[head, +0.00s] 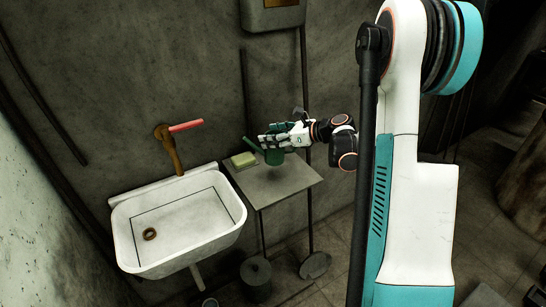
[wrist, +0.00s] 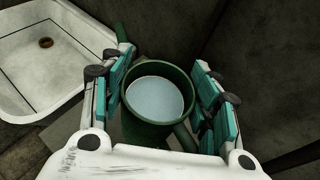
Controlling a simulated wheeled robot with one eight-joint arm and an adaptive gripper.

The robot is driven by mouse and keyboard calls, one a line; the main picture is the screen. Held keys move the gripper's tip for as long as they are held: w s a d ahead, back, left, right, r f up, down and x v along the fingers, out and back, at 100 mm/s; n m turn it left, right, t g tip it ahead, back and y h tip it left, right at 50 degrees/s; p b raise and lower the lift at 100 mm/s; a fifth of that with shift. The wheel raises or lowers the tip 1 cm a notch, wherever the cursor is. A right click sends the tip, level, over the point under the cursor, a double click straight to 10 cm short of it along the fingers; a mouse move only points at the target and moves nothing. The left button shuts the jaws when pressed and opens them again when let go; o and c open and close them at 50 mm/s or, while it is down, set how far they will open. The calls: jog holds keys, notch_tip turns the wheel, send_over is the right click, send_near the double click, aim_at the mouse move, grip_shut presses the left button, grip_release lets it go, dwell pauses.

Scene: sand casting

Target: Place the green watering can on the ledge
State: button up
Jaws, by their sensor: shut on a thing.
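The green watering can (wrist: 160,72) is between the fingers of my gripper (wrist: 165,90) in the wrist view, with its open top facing the camera and a pale blue-grey surface inside. In the head view my gripper (head: 268,138) is shut on the can (head: 274,157), above or on the small grey ledge (head: 285,182) beside the sink. The fingers hide part of the can. I cannot tell whether its base touches the ledge.
A white sink (head: 182,228) stands left of the ledge, below a tap with a red handle (head: 186,126). The ledge's front is clear. A dark bucket (head: 256,272) stands below.

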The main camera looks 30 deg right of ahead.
aim_at(273, 152)
notch_tip(273, 152, down, 7)
jog(key=shift+r+b, duration=0.1)
jog(key=shift+b, duration=0.9)
jog(key=shift+r, duration=0.1)
jog(key=o, duration=1.3)
jog(key=shift+f, duration=0.2)
jog(key=o, duration=0.4)
jog(key=shift+o, duration=0.2)
jog(key=shift+r, duration=0.15)
